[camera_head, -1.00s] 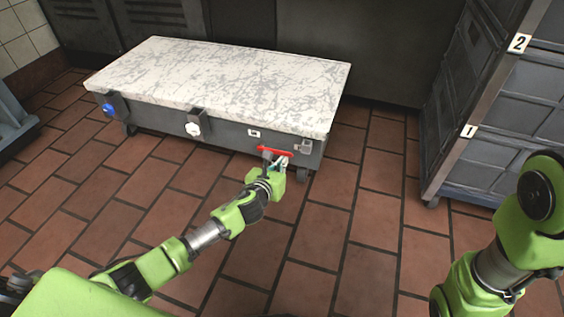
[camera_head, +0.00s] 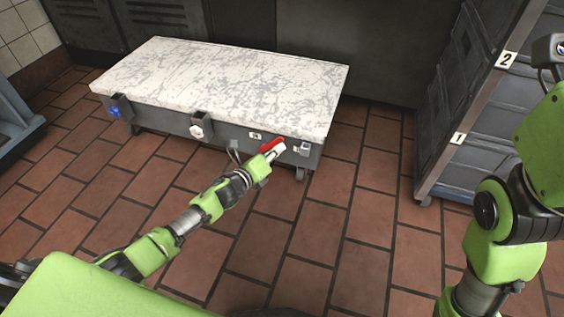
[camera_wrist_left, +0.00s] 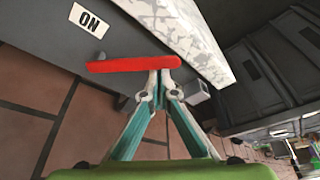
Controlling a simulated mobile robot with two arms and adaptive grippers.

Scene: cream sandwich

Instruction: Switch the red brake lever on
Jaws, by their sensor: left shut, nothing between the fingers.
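The red brake lever (camera_head: 271,145) is on the front side of the grey wheeled cart (camera_head: 226,142), near its right end. In the left wrist view the lever (camera_wrist_left: 135,64) lies as a long red bar across the fingertips. A white ON label (camera_wrist_left: 90,19) is on the cart side beyond the lever's left end. The label also shows small in the head view (camera_head: 256,135). My left gripper (camera_head: 273,153) is shut and empty, its tips at the lever, seemingly touching it. The gripper partly hides the lever in the head view.
The cart has a worn white top (camera_head: 225,85) and small wheels. A blue knob (camera_head: 114,112) and a white knob (camera_head: 196,131) are on its front. A dark numbered cabinet (camera_head: 480,110) stands at the right. The tiled floor in front is mostly clear.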

